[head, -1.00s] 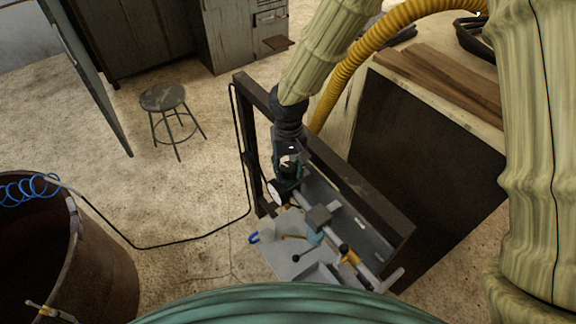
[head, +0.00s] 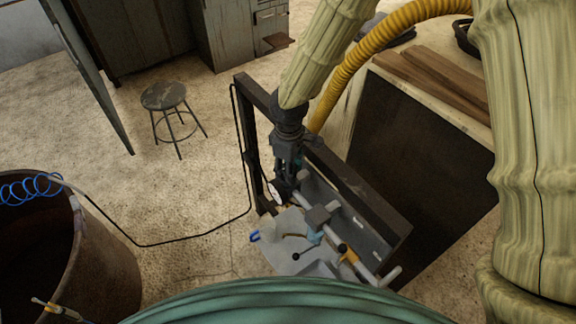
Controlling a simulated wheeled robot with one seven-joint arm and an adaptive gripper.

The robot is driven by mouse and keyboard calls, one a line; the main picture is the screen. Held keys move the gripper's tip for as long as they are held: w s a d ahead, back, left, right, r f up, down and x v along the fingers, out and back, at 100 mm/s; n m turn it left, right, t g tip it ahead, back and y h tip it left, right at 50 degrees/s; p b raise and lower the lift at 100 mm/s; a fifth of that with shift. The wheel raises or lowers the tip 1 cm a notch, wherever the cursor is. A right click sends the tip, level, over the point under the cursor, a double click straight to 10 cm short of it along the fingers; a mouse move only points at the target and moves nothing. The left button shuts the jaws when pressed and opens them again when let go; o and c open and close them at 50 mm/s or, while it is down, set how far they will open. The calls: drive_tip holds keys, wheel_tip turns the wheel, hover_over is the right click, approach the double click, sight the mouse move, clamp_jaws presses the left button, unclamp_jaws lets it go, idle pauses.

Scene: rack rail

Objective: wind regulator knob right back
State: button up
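My gripper (head: 287,172) points down at the left end of the rail on the dark frame. It is right above the regulator, whose round white gauge (head: 275,193) shows just left of the fingertips. The regulator's knob is hidden behind the fingers, so I cannot tell whether they touch it or are closed on it.
A black hose runs left to a rusty drum (head: 100,255). A stool (head: 164,97) stands behind on open floor. A bench with planks (head: 435,85) is at right.

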drive_tip(key=shift+r+n+p, duration=0.1)
drive_tip(key=shift+n+p, duration=0.2)
drive_tip(key=shift+n, duration=1.2)
drive_tip(key=o, duration=1)
wheel_tip(320, 180, up, 12)
drive_tip(key=shift+s+f, duration=0.1)
